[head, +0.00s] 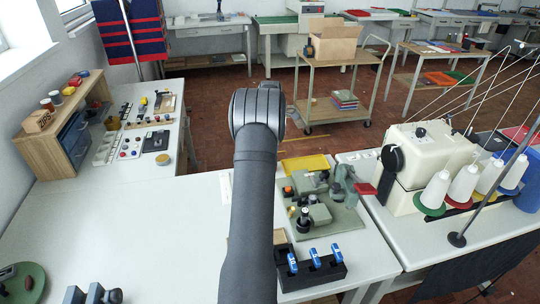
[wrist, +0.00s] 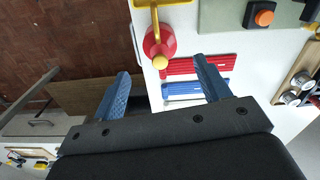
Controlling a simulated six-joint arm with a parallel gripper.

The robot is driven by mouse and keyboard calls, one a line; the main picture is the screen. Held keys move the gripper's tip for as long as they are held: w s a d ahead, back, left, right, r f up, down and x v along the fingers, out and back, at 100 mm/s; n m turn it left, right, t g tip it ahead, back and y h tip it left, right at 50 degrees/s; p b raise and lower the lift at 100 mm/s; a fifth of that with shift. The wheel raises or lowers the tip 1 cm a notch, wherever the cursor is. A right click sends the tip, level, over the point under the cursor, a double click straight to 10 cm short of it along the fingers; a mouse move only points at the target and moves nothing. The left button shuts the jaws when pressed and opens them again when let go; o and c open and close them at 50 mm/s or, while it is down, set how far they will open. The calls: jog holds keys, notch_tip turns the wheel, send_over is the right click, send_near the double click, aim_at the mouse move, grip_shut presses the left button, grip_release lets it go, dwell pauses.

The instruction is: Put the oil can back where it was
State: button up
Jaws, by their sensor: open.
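The oil can (wrist: 158,39), a round red body with a yellow tip, shows in the wrist view at the top middle. It stands on the pale table near its edge, beside a yellow-rimmed piece (wrist: 150,4). My gripper (wrist: 161,68) is open, its two blue fingers spread wide with nothing between them that it grips. The can lies just beyond the fingertips, apart from them. In the head view my dark arm covers the middle, and I see neither the fingers nor the can there.
Red (wrist: 190,67) and blue (wrist: 190,87) flat pieces lie by the can. A green machine bed (head: 328,205) and a black holder with blue-handled tools (head: 312,268) stand right of my arm. A sewing machine (head: 428,160) stands further right. The left table front is mostly clear.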

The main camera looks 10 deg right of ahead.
jog(key=shift+r, duration=1.7)
jog(key=shift+f, duration=0.1)
notch_tip(320, 180, down, 13)
jog(key=shift+r, duration=2.4)
